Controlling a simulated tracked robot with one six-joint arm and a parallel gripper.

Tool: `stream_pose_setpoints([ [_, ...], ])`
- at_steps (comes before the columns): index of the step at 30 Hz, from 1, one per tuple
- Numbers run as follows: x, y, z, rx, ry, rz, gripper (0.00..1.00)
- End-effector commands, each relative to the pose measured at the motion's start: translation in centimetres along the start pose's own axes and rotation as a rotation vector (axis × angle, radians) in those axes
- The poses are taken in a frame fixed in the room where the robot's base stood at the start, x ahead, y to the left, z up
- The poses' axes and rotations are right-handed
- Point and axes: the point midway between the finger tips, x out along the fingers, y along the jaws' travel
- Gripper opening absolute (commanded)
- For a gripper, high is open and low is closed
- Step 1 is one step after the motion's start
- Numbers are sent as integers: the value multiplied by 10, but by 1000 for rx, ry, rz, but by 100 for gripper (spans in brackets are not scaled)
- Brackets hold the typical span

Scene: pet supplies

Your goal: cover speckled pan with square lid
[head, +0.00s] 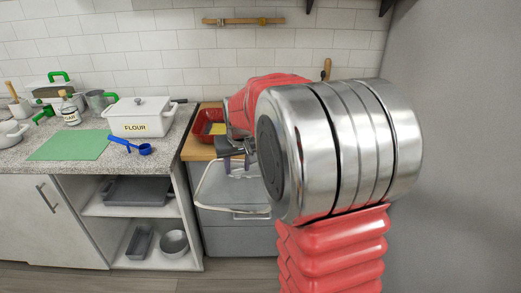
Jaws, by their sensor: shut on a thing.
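My gripper (238,150) is in the middle of the head view, partly hidden behind my arm. It is shut on the square lid (222,194), a clear pane with a pale rim and rounded corners. The lid hangs tilted in front of the grey drawers, below the wooden counter edge, and its right side is hidden by my arm. A dark grey rectangular pan (140,191) lies on the upper open shelf at the left, apart from the lid. I cannot make out speckles on it at this size.
A red tray (203,130) with something yellow in it stands on the wooden counter (196,152). The stone counter holds a white flour box (139,117), blue scoop (143,148) and green mat (70,145). Grey bakeware (174,243) sits on the lower shelf. A grey wall stands right.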

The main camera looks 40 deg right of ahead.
Motion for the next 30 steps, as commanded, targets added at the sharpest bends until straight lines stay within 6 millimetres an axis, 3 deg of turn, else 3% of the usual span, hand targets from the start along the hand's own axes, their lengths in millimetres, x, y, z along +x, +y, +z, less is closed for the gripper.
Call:
stream_pose_setpoints([
  [1, 9, -18, 5, -28, 0, -11, 0],
  [6, 37, -72, 26, -110, 0, -45, 0],
  [15, 69, -160, 74, -255, 2, -106, 0],
  [21, 76, -185, 92, -302, 3, -126, 0],
  [30, 77, -187, 93, -305, 4, -128, 0],
])
